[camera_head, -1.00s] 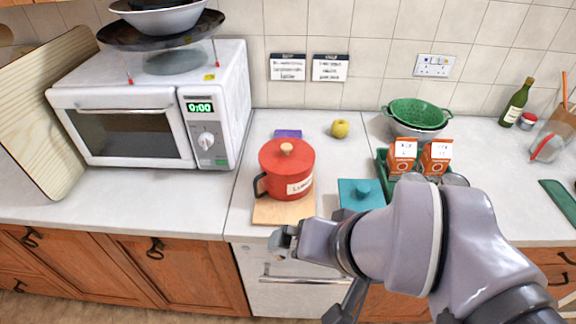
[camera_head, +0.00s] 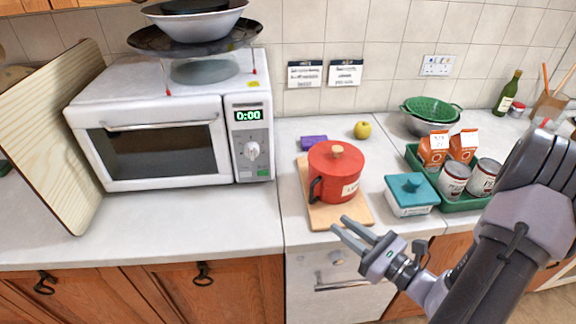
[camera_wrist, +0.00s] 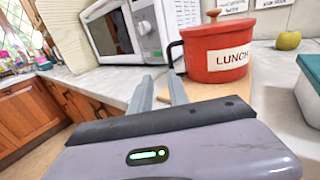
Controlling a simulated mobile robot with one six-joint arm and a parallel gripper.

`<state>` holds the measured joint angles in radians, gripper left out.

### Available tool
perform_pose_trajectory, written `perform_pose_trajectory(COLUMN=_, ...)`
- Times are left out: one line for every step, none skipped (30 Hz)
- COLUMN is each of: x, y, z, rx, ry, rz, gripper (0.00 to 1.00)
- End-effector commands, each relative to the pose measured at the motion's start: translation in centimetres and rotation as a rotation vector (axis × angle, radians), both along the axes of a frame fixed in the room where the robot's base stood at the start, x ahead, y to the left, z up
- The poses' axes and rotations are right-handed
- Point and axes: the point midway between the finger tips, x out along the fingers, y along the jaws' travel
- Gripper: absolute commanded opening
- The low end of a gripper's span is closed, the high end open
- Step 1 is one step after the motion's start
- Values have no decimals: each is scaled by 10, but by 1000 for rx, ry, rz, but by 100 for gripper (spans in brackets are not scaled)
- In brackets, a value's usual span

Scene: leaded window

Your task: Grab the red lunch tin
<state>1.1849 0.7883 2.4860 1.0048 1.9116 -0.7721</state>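The red lunch tin (camera_head: 335,174) is a round red pot with a lid, a wooden knob and a dark side handle. It stands upright on a wooden board (camera_head: 360,213) on the counter. In the wrist view the tin (camera_wrist: 222,58) shows a white "LUNCH" label, and its dark handle faces left. My gripper (camera_head: 338,226) is open and empty, in front of the counter's front edge and the board. In the wrist view my gripper's two fingers (camera_wrist: 158,92) point forward, with the tin ahead and to the right, apart from them.
A teal-lidded box (camera_head: 412,194) stands right of the board, beside a green tray (camera_head: 463,204) with cans and cartons. A microwave (camera_head: 165,130) stands to the left. A yellow apple (camera_head: 362,129) and a purple item (camera_head: 313,142) lie behind the tin. Counter left of the board is clear.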

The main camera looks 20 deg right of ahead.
Motion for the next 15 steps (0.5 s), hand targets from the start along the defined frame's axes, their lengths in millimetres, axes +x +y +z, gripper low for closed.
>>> perform_pose_trajectory(x=-1, y=-9, z=-6, rx=19, ry=1, rz=-41, gripper=22)
perform_pose_trajectory(x=2, y=-10, z=-8, rx=25, ry=1, rz=-52, gripper=22)
perform_pose_trajectory(x=8, y=-10, z=-9, rx=26, ry=1, rz=-56, gripper=22)
perform_pose_trajectory(x=15, y=-7, z=-9, rx=25, ry=1, rz=-54, gripper=22)
perform_pose_trajectory(x=23, y=-3, z=-9, rx=23, ry=-1, rz=-51, gripper=22)
perform_pose_trajectory(x=36, y=0, z=-9, rx=22, ry=-1, rz=-49, gripper=22)
perform_pose_trajectory(x=45, y=4, z=-10, rx=23, ry=-1, rz=-48, gripper=22)
perform_pose_trajectory(x=54, y=6, z=-9, rx=22, ry=-1, rz=-48, gripper=22)
perform_pose_trajectory(x=65, y=10, z=-9, rx=21, ry=-1, rz=-46, gripper=22)
perform_pose_trajectory(x=73, y=12, z=-9, rx=22, ry=-2, rz=-46, gripper=22)
perform_pose_trajectory(x=81, y=14, z=-9, rx=22, ry=-1, rz=-47, gripper=22)
perform_pose_trajectory(x=90, y=17, z=-9, rx=22, ry=-1, rz=-47, gripper=22)
perform_pose_trajectory(x=95, y=18, z=-8, rx=23, ry=-2, rz=-48, gripper=22)
perform_pose_trajectory(x=100, y=19, z=-8, rx=23, ry=-1, rz=-49, gripper=22)
perform_pose_trajectory(x=105, y=20, z=-8, rx=23, ry=0, rz=-49, gripper=22)
